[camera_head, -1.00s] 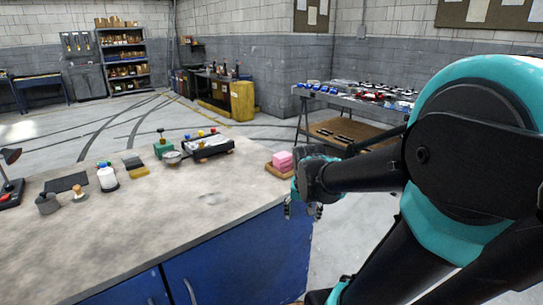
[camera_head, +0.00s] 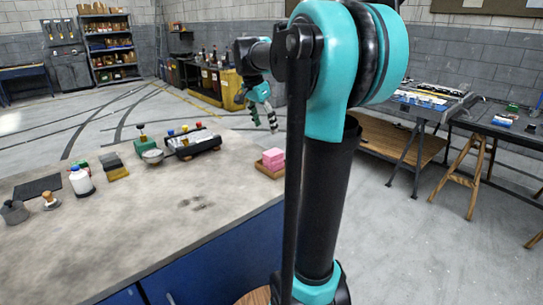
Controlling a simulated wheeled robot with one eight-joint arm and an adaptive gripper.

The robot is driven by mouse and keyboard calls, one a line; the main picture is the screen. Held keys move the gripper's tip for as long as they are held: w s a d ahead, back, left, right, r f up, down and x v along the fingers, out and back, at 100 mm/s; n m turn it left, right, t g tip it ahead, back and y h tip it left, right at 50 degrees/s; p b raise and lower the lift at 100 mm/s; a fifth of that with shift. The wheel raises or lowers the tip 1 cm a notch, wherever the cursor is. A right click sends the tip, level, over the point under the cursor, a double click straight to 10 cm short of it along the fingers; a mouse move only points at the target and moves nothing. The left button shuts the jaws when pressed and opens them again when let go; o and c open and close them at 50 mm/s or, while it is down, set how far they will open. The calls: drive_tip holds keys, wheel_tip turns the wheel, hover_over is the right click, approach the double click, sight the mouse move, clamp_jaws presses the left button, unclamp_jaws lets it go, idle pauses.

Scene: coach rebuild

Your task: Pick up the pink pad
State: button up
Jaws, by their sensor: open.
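The pink pad (camera_head: 273,156) is a small pink block, which looks like stacked layers, in a shallow brown tray (camera_head: 268,172) at the right far corner of the workbench. My gripper (camera_head: 262,121) is open and empty. It hangs above and a little left of the pad in the picture, with its fingers pointing down, apart from the pad. The pad is in clear view, just left of my arm.
The grey workbench (camera_head: 150,230) holds a black tray with coloured knobs (camera_head: 193,142), a metal bowl (camera_head: 153,156), a green block (camera_head: 140,146), a brush (camera_head: 115,168) and a white bottle (camera_head: 80,180). Tables (camera_head: 510,130) stand at the right.

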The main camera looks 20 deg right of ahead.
hover_over(273, 152)
drive_tip(key=s+a, duration=0.2)
drive_tip(key=f, duration=0.6)
drive_tip(key=shift+w+f, duration=0.25)
drive_tip(key=shift+f, duration=0.15)
drive_tip(key=x, duration=0.4)
drive_tip(key=shift+w+d, duration=0.15)
drive_tip(key=shift+w, duration=0.2)
drive_tip(key=shift+d+f, duration=0.15)
drive_tip(key=shift+f, duration=0.35)
drive_tip(key=c, duration=1)
wheel_tip(273, 152, up, 20)
